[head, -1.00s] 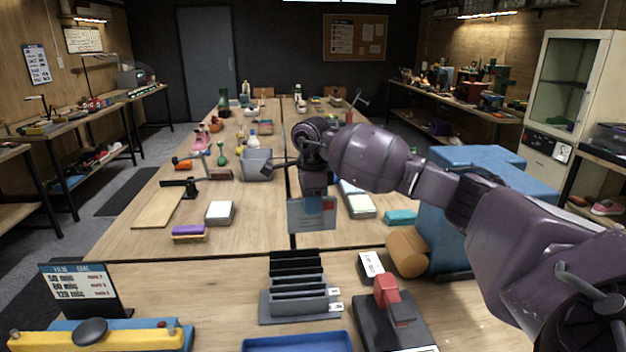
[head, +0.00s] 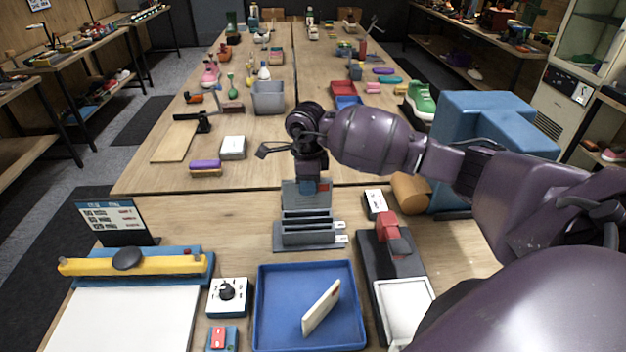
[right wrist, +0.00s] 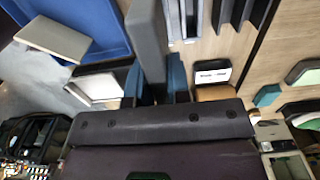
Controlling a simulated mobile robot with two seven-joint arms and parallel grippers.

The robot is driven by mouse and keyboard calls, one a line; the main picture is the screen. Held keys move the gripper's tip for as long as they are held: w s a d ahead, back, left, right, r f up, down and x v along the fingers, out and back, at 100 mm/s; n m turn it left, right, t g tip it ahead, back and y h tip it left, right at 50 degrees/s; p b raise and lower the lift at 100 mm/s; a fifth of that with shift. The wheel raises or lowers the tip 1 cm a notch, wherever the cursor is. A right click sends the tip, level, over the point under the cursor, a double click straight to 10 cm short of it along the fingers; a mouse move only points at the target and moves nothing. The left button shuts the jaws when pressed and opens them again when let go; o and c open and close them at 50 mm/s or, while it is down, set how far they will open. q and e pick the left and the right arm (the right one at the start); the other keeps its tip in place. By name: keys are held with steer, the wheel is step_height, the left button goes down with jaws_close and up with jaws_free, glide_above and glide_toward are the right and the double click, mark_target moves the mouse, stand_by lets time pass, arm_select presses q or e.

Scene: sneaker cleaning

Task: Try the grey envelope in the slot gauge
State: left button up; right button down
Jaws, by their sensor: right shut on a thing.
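My right gripper (head: 310,186) points down with its blue fingers shut on the grey envelope (head: 292,191). The grey envelope also shows in the right wrist view (right wrist: 147,38), nearly edge-on between the blue fingertips (right wrist: 156,88). The slot gauge (head: 308,237) is a grey stepped rack of upright plates with white tags on its right side. In the head view the envelope is just above and behind the gauge's plates, overlapping them in line with the camera; I cannot tell whether they touch. The gauge's plates show at the top of the right wrist view (right wrist: 232,12). My left gripper is out of view.
A blue tray (head: 262,305) in front of the gauge holds a cream envelope (head: 321,307). A dark device with a red handle (head: 388,232) stands to the right, beside a brown roll (head: 410,192). A sign (head: 110,220) and yellow-barred board (head: 130,262) are left.

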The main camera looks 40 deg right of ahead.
mark_target(308, 208)
steer(key=shift+f+b, duration=0.95)
steer(key=shift+f, duration=0.85)
steer(key=shift+f+b, duration=0.75)
steer(key=shift+f, duration=0.7)
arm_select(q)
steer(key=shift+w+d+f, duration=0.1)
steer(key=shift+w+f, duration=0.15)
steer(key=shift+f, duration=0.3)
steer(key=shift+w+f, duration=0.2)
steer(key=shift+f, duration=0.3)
arm_select(e)
steer(key=shift+f, duration=0.15)
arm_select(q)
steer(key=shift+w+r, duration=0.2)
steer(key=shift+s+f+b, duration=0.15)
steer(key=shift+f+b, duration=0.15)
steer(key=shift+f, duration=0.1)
arm_select(e)
steer(key=shift+f, duration=0.15)
arm_select(q)
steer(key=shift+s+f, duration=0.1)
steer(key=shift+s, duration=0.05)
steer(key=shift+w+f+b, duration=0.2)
steer(key=shift+b, duration=0.1)
arm_select(e)
steer(key=shift+f, duration=0.4)
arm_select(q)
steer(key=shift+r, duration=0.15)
arm_select(e)
steer(key=shift+r, duration=0.15)
